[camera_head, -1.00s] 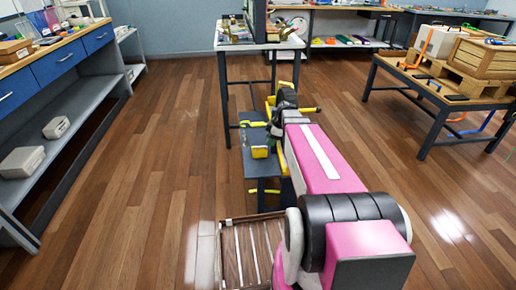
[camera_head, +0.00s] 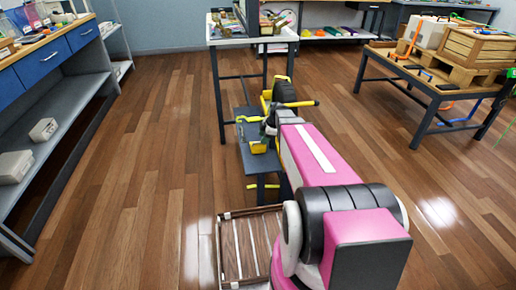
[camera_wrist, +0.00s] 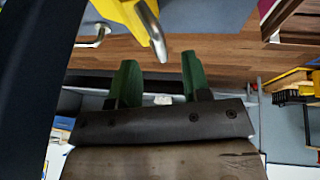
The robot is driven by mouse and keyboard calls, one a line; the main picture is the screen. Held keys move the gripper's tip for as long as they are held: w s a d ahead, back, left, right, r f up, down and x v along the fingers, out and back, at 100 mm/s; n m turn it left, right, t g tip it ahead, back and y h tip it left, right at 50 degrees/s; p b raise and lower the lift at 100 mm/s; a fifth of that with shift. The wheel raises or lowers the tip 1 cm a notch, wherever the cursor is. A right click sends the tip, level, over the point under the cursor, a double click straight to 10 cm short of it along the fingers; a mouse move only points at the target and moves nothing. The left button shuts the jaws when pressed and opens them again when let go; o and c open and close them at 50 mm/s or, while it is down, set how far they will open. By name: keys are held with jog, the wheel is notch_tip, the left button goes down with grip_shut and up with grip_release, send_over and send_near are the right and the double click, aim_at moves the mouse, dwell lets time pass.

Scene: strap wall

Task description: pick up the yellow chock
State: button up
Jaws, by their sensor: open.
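A yellow block that looks like the chock (camera_head: 258,147) sits on the low blue-grey stand (camera_head: 245,160) in the head view, just left of my arm. My gripper (camera_head: 268,130) is over the stand, close to the block; its fingertips are hard to make out there. In the wrist view, my gripper (camera_wrist: 160,80) has two green fingers spread apart with nothing between them. A yellow piece (camera_wrist: 130,14) with a bent metal bar shows beyond the fingers at the top of that view; I cannot tell whether it is the chock.
A wooden slatted crate (camera_head: 250,245) lies on the floor beside my arm. A white-topped table (camera_head: 225,38) stands behind the stand. A blue-drawer bench (camera_head: 60,60) is at the left, and a table with wooden boxes (camera_head: 445,85) at the right. Floor between is clear.

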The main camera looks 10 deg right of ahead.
aim_at(256, 147)
jog(key=x, duration=0.4)
jog(key=shift+f, duration=0.1)
grip_shut()
